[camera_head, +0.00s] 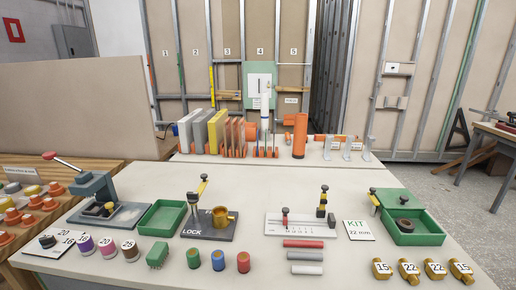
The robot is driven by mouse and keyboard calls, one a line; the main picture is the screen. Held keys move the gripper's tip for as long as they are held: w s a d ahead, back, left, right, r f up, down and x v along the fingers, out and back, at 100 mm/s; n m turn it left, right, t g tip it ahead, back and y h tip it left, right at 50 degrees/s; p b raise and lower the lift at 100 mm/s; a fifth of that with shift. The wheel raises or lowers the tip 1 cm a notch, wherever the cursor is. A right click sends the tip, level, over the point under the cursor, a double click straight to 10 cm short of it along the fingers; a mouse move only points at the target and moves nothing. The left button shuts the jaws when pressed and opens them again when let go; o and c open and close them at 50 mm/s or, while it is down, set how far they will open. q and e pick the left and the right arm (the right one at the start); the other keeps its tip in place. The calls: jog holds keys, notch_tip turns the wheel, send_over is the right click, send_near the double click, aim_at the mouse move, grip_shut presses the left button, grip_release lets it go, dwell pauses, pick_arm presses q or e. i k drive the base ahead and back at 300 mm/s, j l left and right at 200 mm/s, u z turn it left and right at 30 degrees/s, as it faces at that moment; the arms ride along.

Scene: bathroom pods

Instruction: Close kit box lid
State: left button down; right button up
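The green kit box (428,240) stands at the right of the white worktop, beside a white card (357,230) reading "KIT 22 mm". Its green lid (402,196) appears open, laid back behind the box, so the inside shows. A dark round part with a brownish ring (405,227) lies in the box. A small upright post with a dark knob and a yellow piece (374,201) stands at the lid's left edge. Neither of my grippers shows in the head view.
A white gauge plate (300,224) lies left of the card. Several brass fittings (409,271) line the front edge before the box. Red and grey bars (304,256) lie mid-front. A grey LOCK fixture (207,228) and an empty green tray (162,218) stand further left.

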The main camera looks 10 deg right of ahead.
aim_at(402, 199)
jog(key=z, duration=1.55)
jog(key=l+u, duration=0.15)
jog(key=u, duration=0.25)
jog(key=i+l+u, duration=0.1)
jog(key=u, duration=0.35)
jog(key=l+u, duration=0.25)
jog(key=u, duration=0.15)
jog(key=l+u, duration=0.15)
jog(key=l, duration=0.35)
jog(key=l+u, duration=0.15)
jog(key=l, duration=0.35)
jog(key=k+l+u, duration=0.2)
jog(key=l, duration=0.3)
jog(key=l+u, duration=0.15)
jog(key=l, duration=0.4)
jog(key=k+l+u, duration=0.15)
jog(key=l, duration=0.3)
jog(key=i+l, duration=0.25)
jog(key=l, duration=0.15)
